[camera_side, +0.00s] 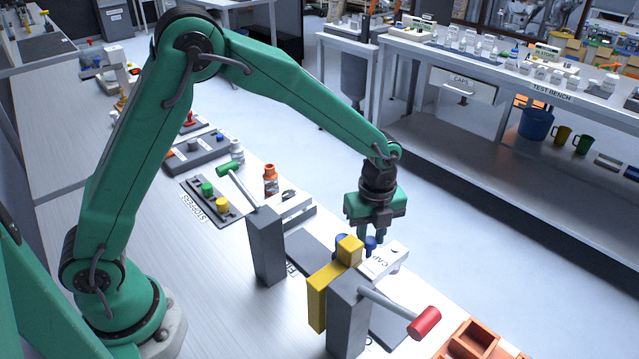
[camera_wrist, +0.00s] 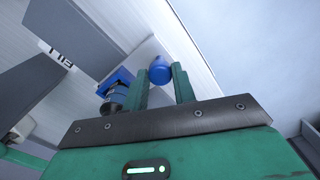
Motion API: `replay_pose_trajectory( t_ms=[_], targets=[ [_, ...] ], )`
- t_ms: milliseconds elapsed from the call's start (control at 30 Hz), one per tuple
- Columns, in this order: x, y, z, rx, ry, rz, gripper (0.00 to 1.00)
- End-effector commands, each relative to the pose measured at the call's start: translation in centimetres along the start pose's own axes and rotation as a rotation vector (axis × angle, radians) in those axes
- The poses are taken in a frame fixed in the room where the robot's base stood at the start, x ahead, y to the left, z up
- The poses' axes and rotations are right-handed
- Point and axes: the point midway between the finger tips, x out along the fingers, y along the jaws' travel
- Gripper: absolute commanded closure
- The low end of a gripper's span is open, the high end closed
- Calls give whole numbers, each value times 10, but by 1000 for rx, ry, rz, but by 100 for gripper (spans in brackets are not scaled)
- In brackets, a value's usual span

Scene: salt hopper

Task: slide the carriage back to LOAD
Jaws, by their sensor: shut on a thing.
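My gripper (camera_side: 372,234) points down over the middle of the grey station. It is shut on a blue knob (camera_side: 370,243), which also shows between the fingers in the wrist view (camera_wrist: 160,70). The knob appears to belong to the carriage, but the gripper and yellow block hide most of the carriage, so its exact outline cannot be told. A second blue part (camera_wrist: 115,82) lies just left of the fingers in the wrist view. A label starting "FIL" (camera_wrist: 57,55) shows on the station's pale surface. No LOAD label is readable.
A grey post (camera_side: 266,245) carries a green-handled lever (camera_side: 229,169). Another post (camera_side: 348,315) carries a red-handled lever (camera_side: 424,322). A yellow block (camera_side: 350,250) stands close before my gripper. An orange tray (camera_side: 478,340) is at the front right, a stopper rack (camera_side: 210,199) at left.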

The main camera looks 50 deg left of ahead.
Motion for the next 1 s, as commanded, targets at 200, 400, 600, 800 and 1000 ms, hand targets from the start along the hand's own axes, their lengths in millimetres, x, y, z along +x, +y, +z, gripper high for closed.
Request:
replay_pose_trajectory(
  t_ms=[200,400,600,800,1000],
  targets=[
    [0,-1,0,0,0,-2,52],
    [0,0,0,0,0,-1,52],
    [-3,-1,0,0,0,-2,52],
    [-18,-1,0,0,0,-4,52],
    [-44,-1,0,0,-1,-5,52]
  ],
)
